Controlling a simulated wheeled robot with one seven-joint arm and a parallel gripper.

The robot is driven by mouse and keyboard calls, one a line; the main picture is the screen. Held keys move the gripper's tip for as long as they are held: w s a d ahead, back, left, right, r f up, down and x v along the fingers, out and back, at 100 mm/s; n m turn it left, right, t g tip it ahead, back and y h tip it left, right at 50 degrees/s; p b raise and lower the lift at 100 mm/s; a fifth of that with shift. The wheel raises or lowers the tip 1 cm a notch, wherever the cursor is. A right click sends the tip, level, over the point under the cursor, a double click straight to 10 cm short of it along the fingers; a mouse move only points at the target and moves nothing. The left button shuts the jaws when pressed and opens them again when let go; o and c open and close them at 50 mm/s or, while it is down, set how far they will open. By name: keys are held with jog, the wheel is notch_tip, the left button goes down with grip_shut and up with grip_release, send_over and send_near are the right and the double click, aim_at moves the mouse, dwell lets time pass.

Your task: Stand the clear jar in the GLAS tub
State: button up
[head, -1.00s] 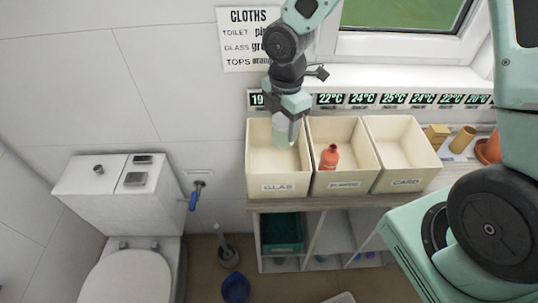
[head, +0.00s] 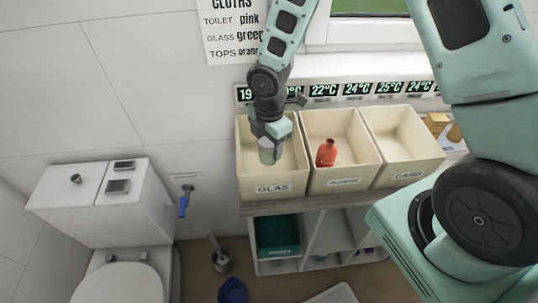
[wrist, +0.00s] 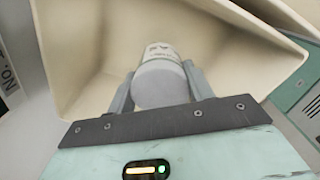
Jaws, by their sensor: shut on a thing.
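The clear jar (head: 268,152) is in my gripper (head: 270,146), over the GLAS tub (head: 256,174). In the wrist view the jar (wrist: 160,84) sits between the two fingers (wrist: 158,92), with its pale round end facing the camera and a printed label beyond. The jar looks upright in the head view, inside or just above the tub's opening. I cannot tell whether it touches the tub floor. The cream tub wall (wrist: 80,40) surrounds the jar in the wrist view.
The tub marked PLASTIC (head: 345,182) stands to the right and holds a red bottle (head: 326,153). The CARD tub (head: 408,175) is right of that and looks empty. A shelf unit (head: 310,208) is below. A toilet (head: 90,190) stands at left.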

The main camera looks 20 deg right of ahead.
aim_at(269, 155)
jog(key=shift+f+p, duration=0.3)
jog(key=shift+f, duration=1.9)
jog(key=shift+f, duration=0.2)
jog(key=o, duration=1.1)
jog(key=shift+r, duration=0.1)
